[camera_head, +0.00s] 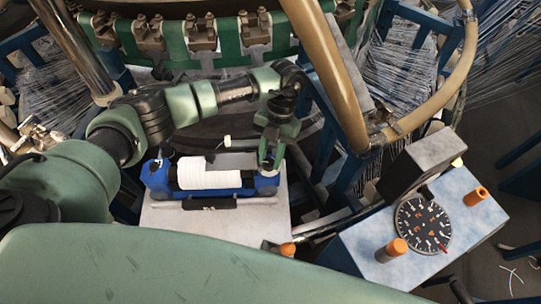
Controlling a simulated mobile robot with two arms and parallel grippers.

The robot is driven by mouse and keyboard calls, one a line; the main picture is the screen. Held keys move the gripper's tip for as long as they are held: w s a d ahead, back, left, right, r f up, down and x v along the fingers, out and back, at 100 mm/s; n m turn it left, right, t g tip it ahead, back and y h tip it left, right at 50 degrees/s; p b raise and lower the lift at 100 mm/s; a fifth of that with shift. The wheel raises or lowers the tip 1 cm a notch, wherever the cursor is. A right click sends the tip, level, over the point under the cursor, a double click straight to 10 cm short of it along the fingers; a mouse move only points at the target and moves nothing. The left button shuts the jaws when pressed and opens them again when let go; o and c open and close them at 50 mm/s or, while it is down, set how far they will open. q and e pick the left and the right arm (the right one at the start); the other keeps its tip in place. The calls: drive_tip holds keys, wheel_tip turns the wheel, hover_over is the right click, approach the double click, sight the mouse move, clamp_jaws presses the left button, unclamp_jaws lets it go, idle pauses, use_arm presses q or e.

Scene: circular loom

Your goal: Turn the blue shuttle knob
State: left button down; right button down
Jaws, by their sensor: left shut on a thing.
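The blue shuttle (158,175) lies on a pale plate (240,223) in the middle left of the head view. It carries a white spool (208,178) and has a dark handle-like bar along its front. The blue knob (267,186) is at the shuttle's right end. My left gripper (268,167) comes down onto this end from above and is shut on the knob; its fingertips partly cover the knob. My right gripper is out of view.
A pale box with a black numbered dial (423,225) and orange knobs (392,250) stands at the right. The green loom ring (230,40) is behind. Tan pipes (325,70) and blue frame bars with white threads (400,70) crowd the upper right.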

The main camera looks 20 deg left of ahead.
use_arm(q)
drive_tip(key=c, duration=1.1)
unclamp_jaws()
drive_tip(key=shift+o, duration=0.2)
drive_tip(key=b+v, duration=0.2)
drive_tip(key=v, duration=0.4)
drive_tip(key=shift+w+r, duration=0.2)
drive_tip(key=shift+r, duration=0.05)
drive_tip(key=shift+w+r, duration=0.15)
drive_tip(key=shift+r, duration=0.5)
